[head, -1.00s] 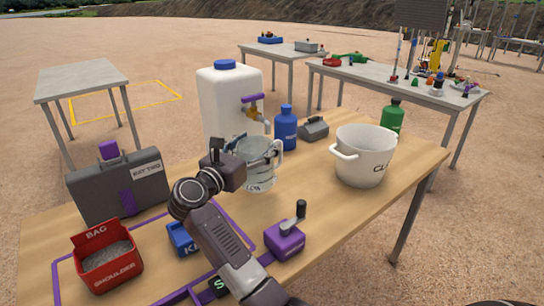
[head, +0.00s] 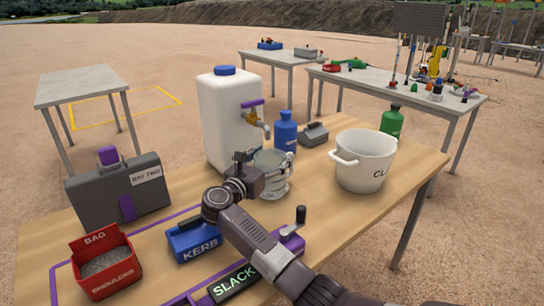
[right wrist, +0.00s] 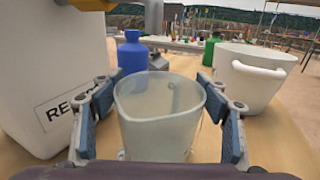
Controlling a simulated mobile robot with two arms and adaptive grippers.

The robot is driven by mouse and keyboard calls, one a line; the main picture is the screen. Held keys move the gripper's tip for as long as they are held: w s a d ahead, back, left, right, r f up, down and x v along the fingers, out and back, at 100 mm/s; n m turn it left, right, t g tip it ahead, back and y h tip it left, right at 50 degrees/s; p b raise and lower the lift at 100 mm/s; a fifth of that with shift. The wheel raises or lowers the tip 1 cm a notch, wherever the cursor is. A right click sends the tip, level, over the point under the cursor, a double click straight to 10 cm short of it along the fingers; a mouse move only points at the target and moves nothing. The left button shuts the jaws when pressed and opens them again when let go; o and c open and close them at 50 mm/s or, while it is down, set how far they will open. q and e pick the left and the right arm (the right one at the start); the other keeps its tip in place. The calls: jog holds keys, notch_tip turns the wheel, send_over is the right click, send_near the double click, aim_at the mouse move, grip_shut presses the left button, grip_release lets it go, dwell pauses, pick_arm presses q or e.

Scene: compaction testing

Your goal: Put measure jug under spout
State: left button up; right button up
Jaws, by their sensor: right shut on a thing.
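The measure jug (head: 272,180) is a clear, greyish vessel near the white water container (head: 223,125). It also shows upright between my fingers in the right wrist view (right wrist: 158,120). In the head view it appears just below the brass spout (head: 264,129) with its purple lever; I cannot tell whether it is directly under the outlet or touching the table. My right gripper (head: 250,178) is shut on the jug, with one blue-padded finger on each side (right wrist: 158,105). My left gripper is not in view.
A blue bottle (head: 285,133) and grey box (head: 314,134) stand behind the jug. A white two-handled pot (head: 365,163) is to the right.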

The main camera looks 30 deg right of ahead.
aim_at(262, 165)
dwell(0.3)
jog(key=o, duration=1.6)
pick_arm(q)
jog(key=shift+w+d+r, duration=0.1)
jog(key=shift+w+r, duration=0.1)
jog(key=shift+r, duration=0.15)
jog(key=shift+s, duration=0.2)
pick_arm(e)
jog(key=shift+s+a, duration=0.1)
jog(key=shift+a, duration=0.1)
jog(key=v, duration=0.5)
jog(key=shift+a, duration=0.25)
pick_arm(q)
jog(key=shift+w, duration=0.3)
pick_arm(e)
jog(key=shift+v, duration=3.15)
jog(key=shift+d, duration=0.15)
